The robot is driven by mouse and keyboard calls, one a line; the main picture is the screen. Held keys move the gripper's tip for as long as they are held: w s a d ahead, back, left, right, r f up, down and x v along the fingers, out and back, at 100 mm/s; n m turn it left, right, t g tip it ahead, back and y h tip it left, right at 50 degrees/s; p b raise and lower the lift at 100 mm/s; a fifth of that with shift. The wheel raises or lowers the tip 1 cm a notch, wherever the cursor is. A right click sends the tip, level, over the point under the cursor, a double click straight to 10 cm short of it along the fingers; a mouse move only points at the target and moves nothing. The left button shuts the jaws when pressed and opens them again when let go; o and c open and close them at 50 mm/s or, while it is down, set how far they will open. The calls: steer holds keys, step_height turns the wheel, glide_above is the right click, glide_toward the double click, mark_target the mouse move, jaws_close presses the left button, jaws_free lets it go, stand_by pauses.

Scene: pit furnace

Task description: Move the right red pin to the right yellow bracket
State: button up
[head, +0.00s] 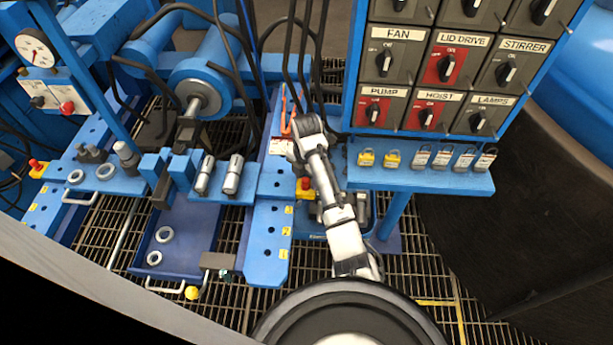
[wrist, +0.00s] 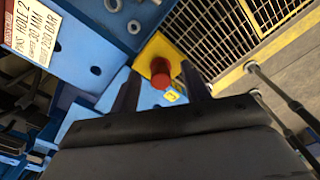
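A short red pin (wrist: 161,76) stands on a square yellow bracket (wrist: 157,50) on a blue plate, between my fingers as seen in the wrist view. What looks like the same red pin (head: 305,183) and yellow base (head: 304,194) show just left of my arm in the head view. My gripper (wrist: 160,72) is open, one dark finger on each side of the pin, with no contact visible. In the head view my fingers cannot be made out. Another red piece (head: 35,164) on a yellow base (head: 38,172) sits at the far left.
The blue plate (head: 265,235) has holes and yellow labels. A switch panel (head: 430,75) and a shelf of padlocks (head: 420,178) stand right of my arm. Hoses (head: 305,60) hang behind it.

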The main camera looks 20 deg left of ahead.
step_height(320, 180, up, 14)
steer(key=p, duration=0.4)
steer(key=shift+p, duration=0.3)
steer(key=shift+f, duration=0.1)
stand_by(0.3)
